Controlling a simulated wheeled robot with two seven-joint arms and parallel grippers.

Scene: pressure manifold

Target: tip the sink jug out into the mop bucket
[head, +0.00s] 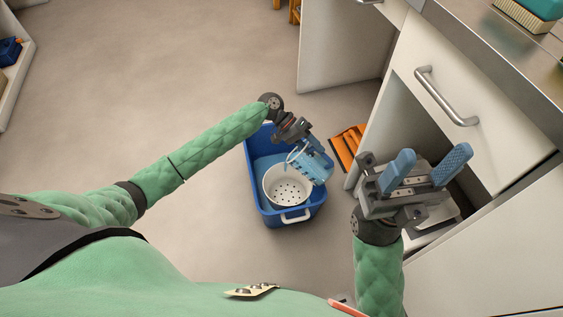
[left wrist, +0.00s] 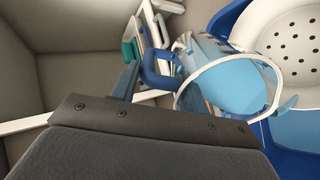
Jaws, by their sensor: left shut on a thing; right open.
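The light-blue jug (head: 314,166) with a pale rim is held over the mop bucket. My left gripper (head: 303,143) is shut on it. In the left wrist view the jug (left wrist: 235,88) shows its round pale rim and a light-blue inside; it looks tilted, and I cannot tell how much liquid it holds. The blue mop bucket (head: 258,202) stands on the floor beneath, with a white perforated wringer basket (head: 283,190) in it and light-blue water beside the basket. My right gripper (head: 424,170) is open and empty, right of the bucket and above the drawer area.
An orange dustpan-like thing (head: 347,146) lies on the floor right of the bucket. A cabinet with a drawer (head: 450,90) and a metal counter (head: 500,45) fills the right side. The floor left of the bucket is clear. A shelf edge (head: 20,65) stands far left.

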